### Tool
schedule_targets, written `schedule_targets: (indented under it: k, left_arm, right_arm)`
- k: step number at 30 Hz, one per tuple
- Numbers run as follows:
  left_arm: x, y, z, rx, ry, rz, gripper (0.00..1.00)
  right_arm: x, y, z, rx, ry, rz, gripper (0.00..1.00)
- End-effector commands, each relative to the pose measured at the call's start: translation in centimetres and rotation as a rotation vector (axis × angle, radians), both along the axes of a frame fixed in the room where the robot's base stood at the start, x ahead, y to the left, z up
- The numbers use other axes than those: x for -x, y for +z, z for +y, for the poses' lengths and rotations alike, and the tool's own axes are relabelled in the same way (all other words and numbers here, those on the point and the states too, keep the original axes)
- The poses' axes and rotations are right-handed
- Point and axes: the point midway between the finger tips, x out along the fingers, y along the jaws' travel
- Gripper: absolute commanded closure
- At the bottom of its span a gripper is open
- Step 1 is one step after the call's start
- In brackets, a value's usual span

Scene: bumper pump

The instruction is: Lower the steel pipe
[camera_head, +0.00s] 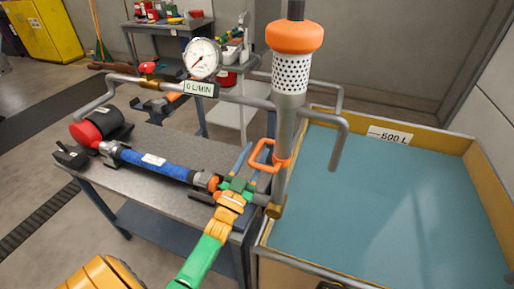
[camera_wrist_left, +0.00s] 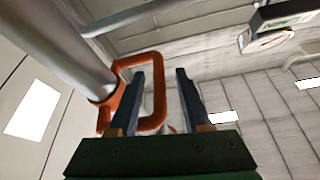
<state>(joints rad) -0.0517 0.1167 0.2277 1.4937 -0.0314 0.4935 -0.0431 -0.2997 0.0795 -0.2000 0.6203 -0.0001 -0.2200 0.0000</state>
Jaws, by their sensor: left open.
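The steel pipe (camera_head: 287,120) stands roughly upright by the table's right end, near the tank. It has a perforated section, an orange top and an orange loop handle (camera_head: 257,152) on its side. The pipe also shows at the left of the left wrist view (camera_wrist_left: 62,45), with the handle (camera_wrist_left: 159,90) beside it. My left gripper (camera_head: 254,158) is open at the handle. In the left wrist view, its two fingers (camera_wrist_left: 160,78) point toward the loop, and one bar of it appears between them. I cannot tell whether they touch it. My right gripper is not in view.
A wooden-walled tank (camera_head: 400,121) of blue water with a "500 L" label fills the right. The grey table (camera_head: 190,145) holds a blue hose section (camera_head: 155,165) and a red-black motor (camera_head: 98,126). A gauge (camera_head: 203,58) reading "0 L/MIN" stands above the table.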

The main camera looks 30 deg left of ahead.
Motion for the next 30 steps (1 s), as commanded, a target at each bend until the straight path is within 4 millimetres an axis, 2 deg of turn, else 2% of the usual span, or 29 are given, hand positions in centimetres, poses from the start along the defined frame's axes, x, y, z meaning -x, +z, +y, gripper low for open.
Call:
schedule_targets:
  k: [3,10,11,15,16,30]
  left_arm:
    - [-1.07,0.5,0.19,0.0,0.0,0.0,0.52]
    - [-1.25,0.47,0.2,0.0,-0.001,0.001,0.52]
    - [-1.25,0.47,0.2,0.0,-0.001,0.001,0.57]
    - [-1.24,0.45,0.2,0.0,-0.001,0.002,0.95]
    - [-1.24,0.45,0.2,0.0,-0.001,0.002,1.0]
    - [-1.22,0.43,0.19,0.0,-0.001,0.002,1.0]
  right_arm:
    - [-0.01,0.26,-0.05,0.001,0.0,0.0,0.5]
    - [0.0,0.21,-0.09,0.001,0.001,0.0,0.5]
    - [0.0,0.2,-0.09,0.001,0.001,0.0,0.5]
    - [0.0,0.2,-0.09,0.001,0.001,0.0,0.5]
    - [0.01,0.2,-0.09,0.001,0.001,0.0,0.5]
    - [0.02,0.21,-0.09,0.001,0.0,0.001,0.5]
